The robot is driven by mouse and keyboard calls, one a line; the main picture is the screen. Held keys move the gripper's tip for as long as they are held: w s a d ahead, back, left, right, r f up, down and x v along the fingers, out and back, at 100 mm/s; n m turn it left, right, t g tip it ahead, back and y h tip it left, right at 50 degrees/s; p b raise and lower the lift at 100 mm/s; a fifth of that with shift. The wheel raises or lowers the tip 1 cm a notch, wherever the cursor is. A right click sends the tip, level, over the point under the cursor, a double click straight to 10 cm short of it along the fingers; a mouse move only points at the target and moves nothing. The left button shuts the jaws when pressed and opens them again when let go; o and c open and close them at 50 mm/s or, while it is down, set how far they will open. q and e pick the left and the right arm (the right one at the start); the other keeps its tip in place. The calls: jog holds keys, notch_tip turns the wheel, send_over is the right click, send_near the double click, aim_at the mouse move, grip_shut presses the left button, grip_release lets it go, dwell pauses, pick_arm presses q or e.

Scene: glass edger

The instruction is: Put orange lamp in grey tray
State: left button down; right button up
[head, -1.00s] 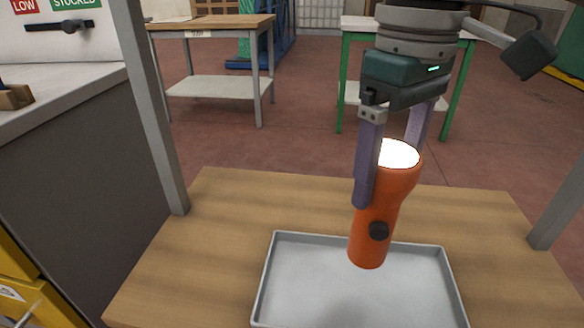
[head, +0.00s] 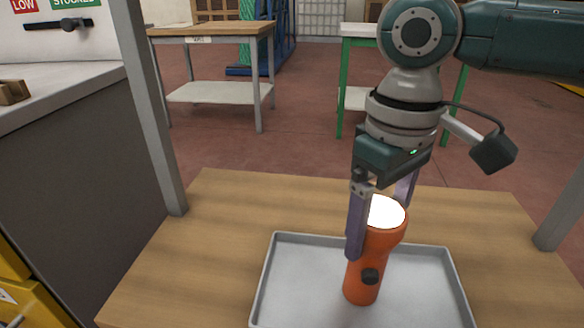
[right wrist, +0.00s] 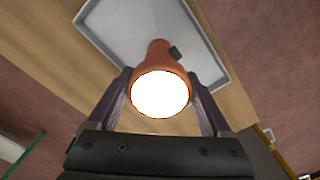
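The orange lamp (head: 374,256) is a flashlight with a bright lit face at its top and a dark button on its side. My right gripper (head: 378,215) is shut on the lamp's head, one finger on each side, and holds it nearly upright. The lamp's lower end is over the inside of the grey tray (head: 293,276); I cannot tell whether it touches the bottom. In the right wrist view the lamp (right wrist: 160,92) sits between both fingers, with the tray (right wrist: 205,62) beyond it. My left gripper is not in view.
The tray lies on a wooden table (head: 200,245) with grey posts (head: 157,120) at left and right. A grey counter (head: 70,170) stands at the left. Farther back are a wooden-topped table (head: 215,28) and a green-legged table (head: 343,70).

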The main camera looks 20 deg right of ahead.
jog(key=shift+o, duration=1)
jog(key=shift+r, duration=0.2)
notch_tip(320, 180, up, 12)
jog(key=p, duration=0.2)
jog(key=shift+p, duration=0.4)
dwell(0.3)
